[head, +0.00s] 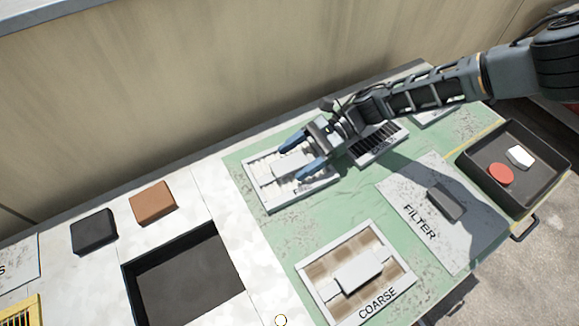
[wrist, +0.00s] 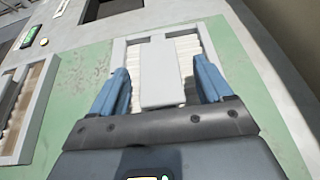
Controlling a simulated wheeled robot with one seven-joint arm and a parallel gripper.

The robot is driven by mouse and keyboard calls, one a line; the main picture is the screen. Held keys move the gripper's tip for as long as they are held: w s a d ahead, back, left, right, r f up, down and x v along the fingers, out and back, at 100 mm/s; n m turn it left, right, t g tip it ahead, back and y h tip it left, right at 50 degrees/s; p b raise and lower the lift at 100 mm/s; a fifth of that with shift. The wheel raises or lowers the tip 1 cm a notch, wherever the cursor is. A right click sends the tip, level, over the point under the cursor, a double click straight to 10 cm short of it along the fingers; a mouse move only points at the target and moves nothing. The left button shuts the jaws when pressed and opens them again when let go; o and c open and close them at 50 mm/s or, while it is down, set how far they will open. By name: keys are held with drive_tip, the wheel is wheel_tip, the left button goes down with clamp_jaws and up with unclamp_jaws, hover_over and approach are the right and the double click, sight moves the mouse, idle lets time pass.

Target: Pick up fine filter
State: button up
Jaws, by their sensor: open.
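The fine filter (head: 265,190) is a white pleated panel in a light frame, lying on the green surface near the back wall. A raised pale grip block (head: 292,164) sits across its middle. My gripper (head: 303,157) is over this filter with its two blue fingers apart, one on each side of the block. In the wrist view the filter (wrist: 191,49) lies under the fingers, and the block stands between the open fingers (wrist: 165,88). I cannot tell whether the fingers touch it. My gripper hides part of the label, which seems to begin with F.
The coarse filter (head: 318,279) lies in front. A grey FILTER plate (head: 415,203) with a dark handle is to the right, beside a dark tray (head: 477,177). A dark slatted panel (head: 376,147) is close right of my gripper. An open black bin (head: 185,275) is left.

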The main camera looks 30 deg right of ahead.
drive_tip(key=shift+c, duration=0.4)
drive_tip(key=c, duration=1.1)
drive_tip(key=shift+r, duration=0.1)
